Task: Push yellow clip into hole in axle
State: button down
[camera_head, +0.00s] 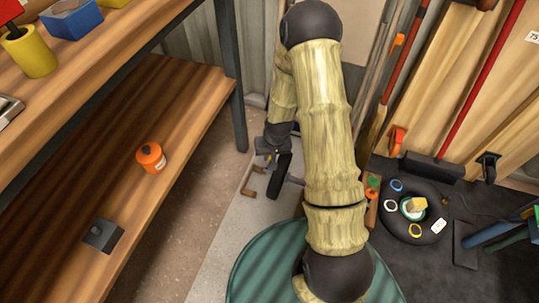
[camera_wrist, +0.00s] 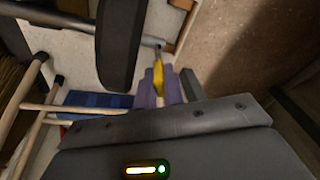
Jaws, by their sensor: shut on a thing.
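In the wrist view the purple fingertips of my gripper (camera_wrist: 158,88) are shut on the yellow clip (camera_wrist: 158,77). The clip's upper tip points toward the end of a thin grey axle (camera_wrist: 140,39). A narrow gap seems to lie between them, but I cannot tell the depth. The hole in the axle is too small to make out. A black wheel (camera_wrist: 120,45) sits around the axle. In the head view the wheel (camera_head: 280,176) and part of the axle (camera_head: 295,181) show beside my gripper (camera_head: 268,153); the clip is not visible there.
A pale wooden frame (camera_wrist: 35,107) and a blue slatted thing (camera_wrist: 95,100) lie left of the fingers. In the head view a wooden shelf (camera_head: 190,112) stands left, with an orange pot (camera_head: 151,157). A black tire (camera_head: 393,218) with coloured rings lies right.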

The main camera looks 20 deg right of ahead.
jog(key=shift+s+x, duration=0.15)
jog(key=shift+x, duration=1.25)
jog(key=shift+s+x, duration=0.2)
jog(key=shift+x, duration=1.2)
dwell(5.1)
